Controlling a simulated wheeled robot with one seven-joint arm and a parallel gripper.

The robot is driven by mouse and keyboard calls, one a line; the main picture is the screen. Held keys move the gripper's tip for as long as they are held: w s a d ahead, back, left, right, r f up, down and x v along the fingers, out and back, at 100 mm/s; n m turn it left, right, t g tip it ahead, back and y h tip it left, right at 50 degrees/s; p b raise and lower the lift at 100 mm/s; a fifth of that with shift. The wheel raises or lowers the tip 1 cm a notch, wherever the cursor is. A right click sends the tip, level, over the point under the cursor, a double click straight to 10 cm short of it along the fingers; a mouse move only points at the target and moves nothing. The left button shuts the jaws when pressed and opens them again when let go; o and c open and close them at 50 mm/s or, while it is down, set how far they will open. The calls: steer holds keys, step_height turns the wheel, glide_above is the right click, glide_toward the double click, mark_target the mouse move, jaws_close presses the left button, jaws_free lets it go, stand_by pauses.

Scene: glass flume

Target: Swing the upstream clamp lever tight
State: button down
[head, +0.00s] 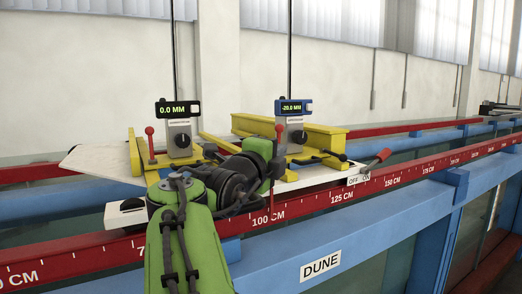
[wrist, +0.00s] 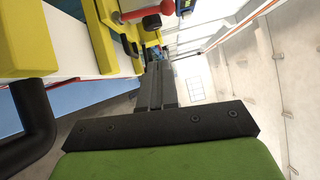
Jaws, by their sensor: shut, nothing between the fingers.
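Two yellow clamp carriages stand on a white carriage plate (head: 295,181). The right one bears a blue-framed display (head: 293,107) reading -20.0 MM, with a post label that looks like UPSTREAM. A lever with a black ball end (head: 342,157) sticks out rightward low on this carriage. An upright red-knobbed rod (head: 279,128) stands at its left. I cannot tell for certain which is the clamp lever. My gripper (wrist: 155,80) is shut and empty in the wrist view, beside yellow parts and a red ball (wrist: 167,7). In the head view my arm hides its fingers.
The left carriage has a display (head: 178,108) reading 0.0 MM and a red-knobbed rod (head: 149,131). A red handle (head: 377,158) stands by an OFF/ON label. A red scale rail (head: 335,197) and blue beam (head: 395,215) run along the front. A black curved tube (wrist: 35,120) shows in the wrist view.

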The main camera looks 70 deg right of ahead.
steer(key=d+p, duration=0.1)
steer(key=d, duration=0.2)
steer(key=w+d+p, duration=0.1)
steer(key=d, duration=0.1)
steer(key=w+d+r+p, duration=0.1)
steer(key=d+p, duration=0.1)
steer(key=d, duration=0.1)
steer(key=shift+w+d, duration=0.15)
steer(key=shift+d, duration=0.15)
steer(key=shift+w, duration=0.3)
steer(key=shift+s, duration=0.1)
steer(key=shift+w+d+r+n, duration=0.5)
steer(key=shift+w+n, duration=0.1)
steer(key=shift+w, duration=0.1)
steer(key=shift+s+f+y, duration=0.1)
steer(key=shift+y, duration=0.2)
